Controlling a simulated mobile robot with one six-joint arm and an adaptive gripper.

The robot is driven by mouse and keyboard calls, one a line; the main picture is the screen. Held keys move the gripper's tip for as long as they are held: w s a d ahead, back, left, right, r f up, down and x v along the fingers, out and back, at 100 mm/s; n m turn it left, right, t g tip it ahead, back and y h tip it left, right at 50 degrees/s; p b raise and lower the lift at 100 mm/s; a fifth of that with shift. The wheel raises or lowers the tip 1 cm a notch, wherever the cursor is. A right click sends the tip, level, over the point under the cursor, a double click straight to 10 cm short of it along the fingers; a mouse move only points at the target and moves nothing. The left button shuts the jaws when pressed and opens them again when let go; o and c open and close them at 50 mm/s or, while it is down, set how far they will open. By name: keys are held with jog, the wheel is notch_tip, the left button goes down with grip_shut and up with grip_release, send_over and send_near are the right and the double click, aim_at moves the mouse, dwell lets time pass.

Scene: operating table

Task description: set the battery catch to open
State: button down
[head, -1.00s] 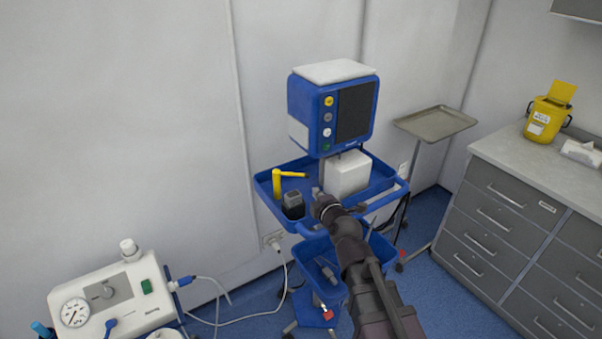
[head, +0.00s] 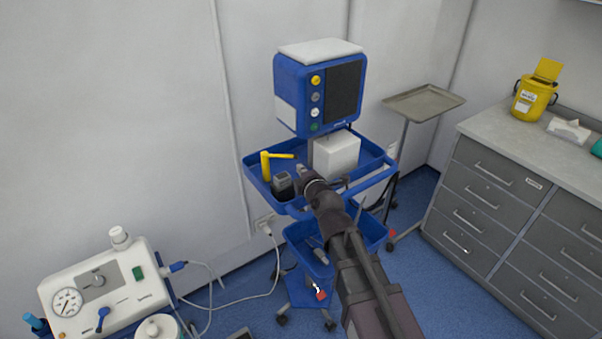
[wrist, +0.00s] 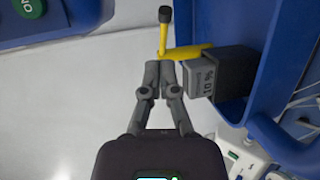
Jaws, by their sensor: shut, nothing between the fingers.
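My gripper (wrist: 166,72) is shut and empty, its two fingertips side by side. In the head view my gripper (head: 304,176) is over the front of the blue trolley tray, just right of a dark box (head: 283,186). In the wrist view this dark box (wrist: 237,72) has a grey printed face and lies right of the fingertips; I cannot tell whether they touch. A yellow L-shaped piece (head: 266,165) stands behind the box. Its yellow arm (wrist: 187,52) and black tip show just beyond the fingertips. I cannot make out a battery catch or its setting.
The blue tray (head: 252,172) has a raised rim and a white block (head: 335,155). A blue monitor (head: 291,108) stands above it. A lower blue basket (head: 372,237) is under my arm. A metal tray stand (head: 424,102) and grey drawers (head: 490,200) are at the right.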

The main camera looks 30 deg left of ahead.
jog(key=b+x, duration=0.2)
jog(key=x, duration=0.9)
jog(key=shift+a, duration=0.1)
jog(key=shift+w+a, duration=0.2)
jog(key=shift+w, duration=0.15)
jog(key=shift+s+d, duration=0.1)
jog(key=w+p+v, duration=0.1)
jog(key=p+v, duration=0.1)
jog(key=v, duration=1.1)
jog(key=shift+s+d+p, duration=0.25)
jog(key=shift+d+p, duration=0.15)
jog(key=shift+d, duration=0.3)
